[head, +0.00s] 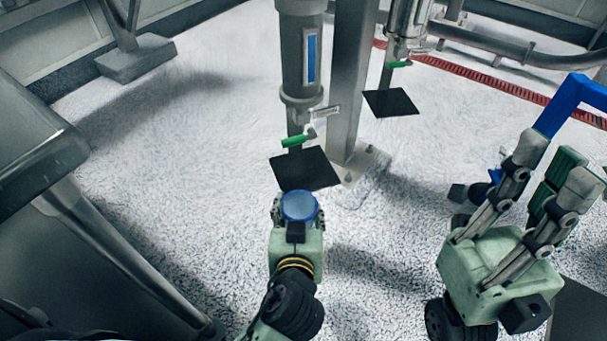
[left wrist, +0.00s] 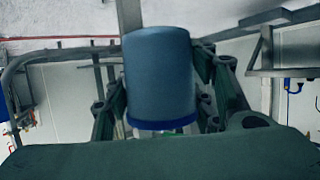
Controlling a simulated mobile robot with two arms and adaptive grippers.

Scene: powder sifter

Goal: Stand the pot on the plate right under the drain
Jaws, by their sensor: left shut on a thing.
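A blue pot (head: 299,206) is held between the fingers of my left gripper (head: 298,200), in the middle of the head view. In the left wrist view the pot (left wrist: 159,75) is a grey-blue cylinder with a darker blue rim (left wrist: 162,124), between the two fingers. A black square plate (head: 309,169) lies just beyond the pot, below the near drain (head: 294,143) with its green handle. The pot is at the plate's near edge in the picture; whether it is over it I cannot tell. My right gripper (head: 552,168) is open at the right, fingers apart.
A second black plate (head: 391,103) lies under another pipe farther back. A steel column (head: 350,80) stands right of the near drain. A blue frame (head: 573,98) is beyond my right gripper. A grey machine (head: 35,140) fills the left side. Speckled floor (head: 180,150) is clear between.

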